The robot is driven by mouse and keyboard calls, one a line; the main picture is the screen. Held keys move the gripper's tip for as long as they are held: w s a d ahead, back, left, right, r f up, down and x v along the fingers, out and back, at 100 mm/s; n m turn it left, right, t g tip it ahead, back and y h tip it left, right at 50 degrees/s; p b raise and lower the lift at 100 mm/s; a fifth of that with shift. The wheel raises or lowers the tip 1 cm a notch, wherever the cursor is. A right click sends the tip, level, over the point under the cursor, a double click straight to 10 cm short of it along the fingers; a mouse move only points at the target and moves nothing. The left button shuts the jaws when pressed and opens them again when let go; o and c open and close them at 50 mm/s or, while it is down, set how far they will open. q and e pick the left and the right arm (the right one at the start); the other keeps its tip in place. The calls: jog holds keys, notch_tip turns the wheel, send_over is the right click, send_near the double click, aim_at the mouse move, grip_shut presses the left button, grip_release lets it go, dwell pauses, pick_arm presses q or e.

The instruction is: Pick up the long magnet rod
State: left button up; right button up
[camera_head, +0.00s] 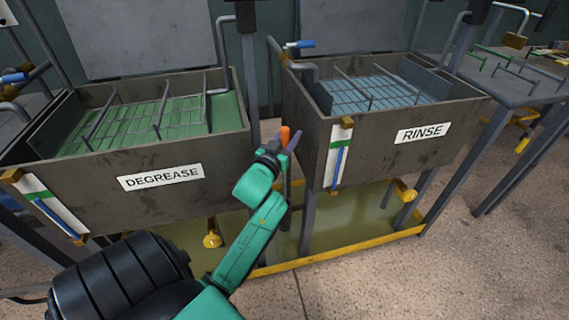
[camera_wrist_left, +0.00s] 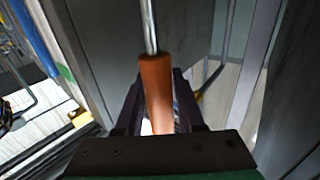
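The long magnet rod shows in the left wrist view as an orange-brown handle (camera_wrist_left: 157,85) with a thin shiny metal shaft running up out of the picture. In the head view its orange handle (camera_head: 285,136) sticks up at my left gripper (camera_head: 282,147), in the gap between the two tanks. The dark fingers of my left gripper (camera_wrist_left: 160,108) lie against both sides of the handle, shut on it. The shaft's far end is out of the wrist view. My right gripper is not in view.
The DEGREASE tank (camera_head: 100,180) is left of the gripper, and the RINSE tank (camera_head: 375,150) is close on its right. Grey posts and pipes stand behind. A yellow-edged tray (camera_head: 335,252) lies low beneath. Open floor (camera_head: 450,270) is at the lower right.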

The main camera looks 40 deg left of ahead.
pick_arm(q)
grip_shut()
dwell(1.2)
